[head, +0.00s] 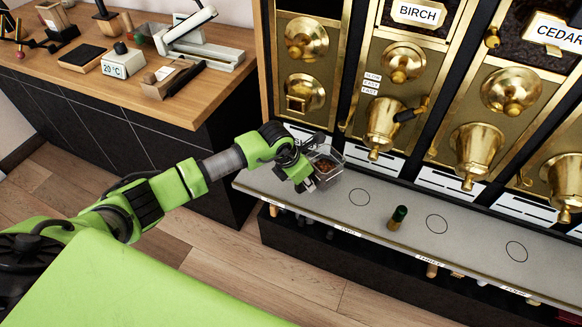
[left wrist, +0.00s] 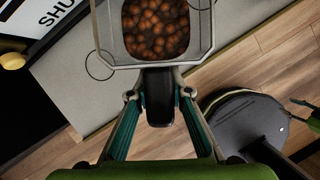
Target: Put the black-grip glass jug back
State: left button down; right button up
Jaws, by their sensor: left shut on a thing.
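The glass jug (head: 333,171) is a clear square-mouthed vessel with brown, rounded pieces in it. It is at the left end of the grey ledge (head: 285,195), mouth up; I cannot tell whether it touches the ledge. In the left wrist view the jug (left wrist: 204,36) is at the top, and its black grip (left wrist: 158,97) runs down between my fingers. My left gripper (head: 303,182) is shut on that grip, and its fingers (left wrist: 160,101) close on both sides of it.
Ring marks (head: 360,197) lie along the ledge. Brass dispensers (head: 382,125) with spouts line the wall behind, one labelled BIRCH.

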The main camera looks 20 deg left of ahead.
pick_arm(q)
jog(key=shift+w+d, duration=0.1)
dwell(0.4)
notch_tip(320, 180, down, 6)
jog(key=b, duration=0.5)
jog(key=shift+f+b, duration=0.15)
jog(key=shift+b, duration=0.25)
jog(key=shift+f, duration=0.2)
jog(key=shift+f+b, duration=0.15)
jog(key=shift+b, duration=0.15)
jog(key=c, duration=1.8)
grip_release()
jog(key=shift+f, duration=0.1)
